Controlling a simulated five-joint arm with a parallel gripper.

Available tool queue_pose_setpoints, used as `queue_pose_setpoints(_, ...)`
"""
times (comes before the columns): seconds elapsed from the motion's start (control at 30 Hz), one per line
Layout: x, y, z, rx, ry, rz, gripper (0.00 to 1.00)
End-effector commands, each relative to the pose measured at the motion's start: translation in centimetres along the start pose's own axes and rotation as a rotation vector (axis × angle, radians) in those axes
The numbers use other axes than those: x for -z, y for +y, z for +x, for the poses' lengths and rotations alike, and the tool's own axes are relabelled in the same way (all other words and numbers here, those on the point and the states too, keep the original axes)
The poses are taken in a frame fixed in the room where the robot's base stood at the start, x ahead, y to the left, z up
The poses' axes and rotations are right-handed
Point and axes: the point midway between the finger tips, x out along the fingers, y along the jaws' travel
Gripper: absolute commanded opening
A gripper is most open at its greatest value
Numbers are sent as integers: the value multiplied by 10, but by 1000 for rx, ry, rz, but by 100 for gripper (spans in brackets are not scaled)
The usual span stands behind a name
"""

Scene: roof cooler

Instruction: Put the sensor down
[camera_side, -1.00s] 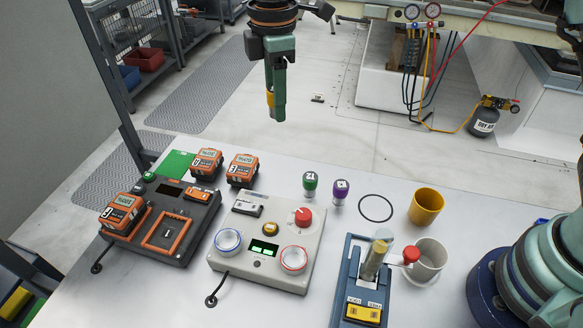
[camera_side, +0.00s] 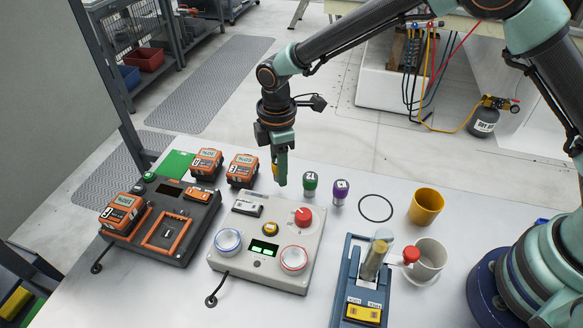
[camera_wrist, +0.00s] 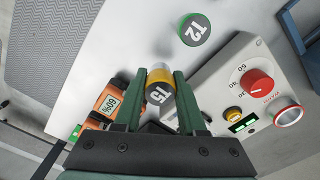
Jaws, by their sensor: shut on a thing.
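My gripper (camera_side: 280,181) is shut on a yellow sensor (camera_wrist: 159,76) with a dark top marked T5, seen between the two fingers in the wrist view. In the side view only a sliver of the yellow sensor (camera_side: 275,172) shows beside the finger. The gripper is above the bench, behind the grey control box and left of the green sensor (camera_side: 310,184). The purple sensor (camera_side: 340,192) stands upright just right of the green one. The green sensor's top, marked T2, shows in the wrist view (camera_wrist: 194,30).
The grey control box (camera_side: 235,262) has a red knob and two round wells. Left of it are a dark charger (camera_side: 178,255) and orange meters (camera_side: 242,170). A black ring (camera_side: 376,208) is marked on bare bench, near a yellow cup (camera_side: 426,206) and a white mug (camera_side: 429,258).

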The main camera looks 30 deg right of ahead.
Motion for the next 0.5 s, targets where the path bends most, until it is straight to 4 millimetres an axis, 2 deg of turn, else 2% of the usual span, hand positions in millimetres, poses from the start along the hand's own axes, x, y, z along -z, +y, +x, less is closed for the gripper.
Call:
queue_pose_setpoints(0.2, 0, 0, 29, 1, -1, 0, 0)
queue_pose_setpoints(0.5, 0, 0, 31, 0, 0, 0, 0)
